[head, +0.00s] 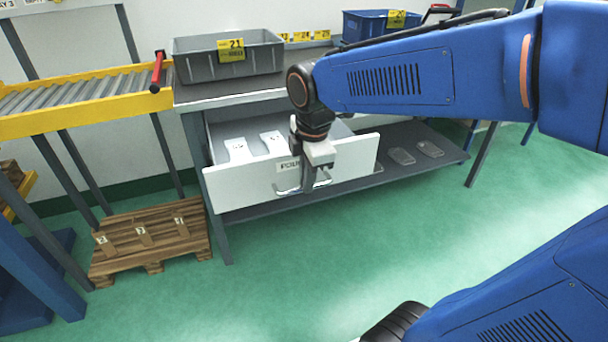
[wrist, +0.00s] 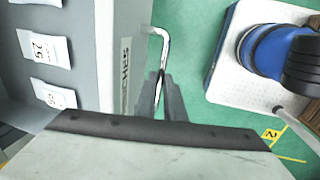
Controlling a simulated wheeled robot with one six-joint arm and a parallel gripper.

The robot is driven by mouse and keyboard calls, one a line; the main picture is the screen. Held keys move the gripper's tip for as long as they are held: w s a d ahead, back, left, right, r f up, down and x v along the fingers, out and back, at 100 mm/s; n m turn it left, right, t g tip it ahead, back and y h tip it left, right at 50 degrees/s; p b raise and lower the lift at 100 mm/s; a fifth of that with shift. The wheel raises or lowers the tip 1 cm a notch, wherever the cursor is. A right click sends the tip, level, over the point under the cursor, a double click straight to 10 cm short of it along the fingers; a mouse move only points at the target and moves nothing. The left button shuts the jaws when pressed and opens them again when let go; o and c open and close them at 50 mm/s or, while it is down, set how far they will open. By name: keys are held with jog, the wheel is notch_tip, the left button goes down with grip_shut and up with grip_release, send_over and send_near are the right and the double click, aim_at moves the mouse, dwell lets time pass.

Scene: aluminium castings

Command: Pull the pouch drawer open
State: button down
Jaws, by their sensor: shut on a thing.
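The pouch drawer (head: 245,186) is a white-fronted drawer under the bench top, standing partly open in the head view, with white pouches (head: 238,149) lying inside. Its front also shows in the wrist view (wrist: 125,25), with part of the label readable. My gripper (head: 312,184) is at the middle of the drawer front, shut on the metal handle (head: 287,189). In the wrist view the fingers (wrist: 162,98) close around the handle bar (wrist: 163,45). Part of the label is hidden behind my gripper in the head view.
A grey bin (head: 200,67) marked 21 stands on the bench top, and a blue bin (head: 365,24) stands further right. A lower shelf (head: 440,160) holds clear trays. A roller conveyor (head: 70,98) and a wooden pallet (head: 150,240) are left. Green floor before the drawer is clear.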

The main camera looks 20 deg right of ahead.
jog(key=c, duration=1.8)
grip_release()
jog(key=shift+c, duration=0.2)
jog(key=shift+r, duration=0.1)
jog(key=s+r, duration=0.3)
jog(key=r, duration=1.4)
jog(key=shift+s, duration=0.15)
jog(key=shift+f, duration=0.1)
jog(key=s+d+f+m+t, duration=0.1)
jog(key=s+d+f+m, duration=0.2)
jog(key=f+m, duration=0.6)
jog(key=s+d+f+m+t, duration=0.1)
jog(key=s+d+f+m, duration=0.3)
jog(key=s+f+m, duration=0.4)
jog(key=shift+f+m+t, duration=0.3)
jog(key=shift+f+m, duration=0.3)
jog(key=shift+f, duration=0.2)
